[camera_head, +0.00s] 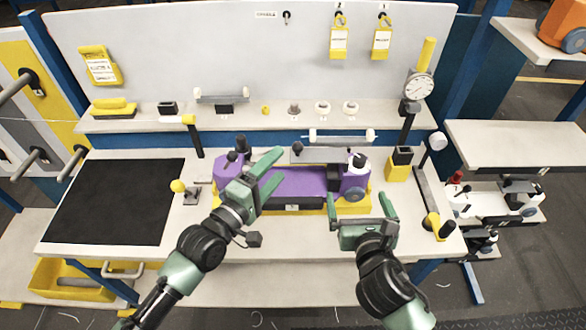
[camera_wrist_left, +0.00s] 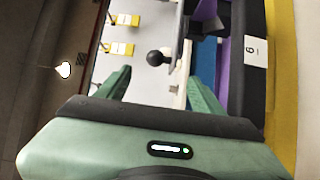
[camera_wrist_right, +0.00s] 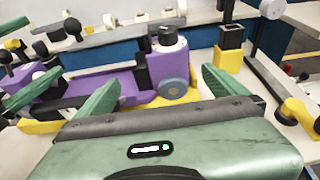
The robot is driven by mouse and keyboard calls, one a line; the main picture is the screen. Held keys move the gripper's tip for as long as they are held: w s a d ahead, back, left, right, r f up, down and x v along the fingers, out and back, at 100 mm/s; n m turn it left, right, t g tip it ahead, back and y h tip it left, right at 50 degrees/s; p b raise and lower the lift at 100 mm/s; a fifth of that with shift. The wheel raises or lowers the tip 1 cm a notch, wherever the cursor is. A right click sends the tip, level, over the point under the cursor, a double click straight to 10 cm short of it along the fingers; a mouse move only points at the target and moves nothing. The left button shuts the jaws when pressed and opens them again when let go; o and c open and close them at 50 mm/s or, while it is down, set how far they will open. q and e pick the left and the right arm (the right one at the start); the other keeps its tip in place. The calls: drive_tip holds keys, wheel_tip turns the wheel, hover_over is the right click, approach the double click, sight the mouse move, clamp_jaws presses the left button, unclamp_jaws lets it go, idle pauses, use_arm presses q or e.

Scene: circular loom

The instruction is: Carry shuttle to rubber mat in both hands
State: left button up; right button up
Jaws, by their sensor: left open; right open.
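The purple shuttle (camera_head: 300,183) lies on a yellow cradle (camera_head: 308,207) in the middle of the bench. It also shows in the left wrist view (camera_wrist_left: 223,72) and the right wrist view (camera_wrist_right: 112,83). The black rubber mat (camera_head: 112,200) lies flat and bare on the bench's left part. My left gripper (camera_head: 275,170) is open over the left part of the shuttle and hides some of it. I cannot tell whether it touches. My right gripper (camera_head: 360,205) is open in front of the shuttle's right end, with nothing between its fingers.
A yellow-knobbed lever (camera_head: 178,187) stands between mat and shuttle. A hammer-like tool (camera_head: 192,135) stands behind it. A dial gauge (camera_head: 417,87) and a black-and-yellow block (camera_head: 400,162) stand right of the shuttle. A shelf with small parts (camera_head: 250,118) runs along the back.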

sight(293, 148)
use_arm(q)
drive_tip(key=shift+s, duration=0.15)
use_arm(e)
drive_tip(key=shift+s, duration=0.15)
use_arm(q)
drive_tip(key=x, duration=0.8)
use_arm(e)
drive_tip(key=x, duration=1.2)
use_arm(q)
drive_tip(key=c, duration=1.2)
use_arm(e)
drive_tip(key=c, duration=1.2)
use_arm(q)
clamp_jaws()
use_arm(e)
drive_tip(key=c, duration=0.5)
use_arm(q)
drive_tip(key=shift+r, duration=0.15)
use_arm(e)
drive_tip(key=shift+r, duration=0.1)
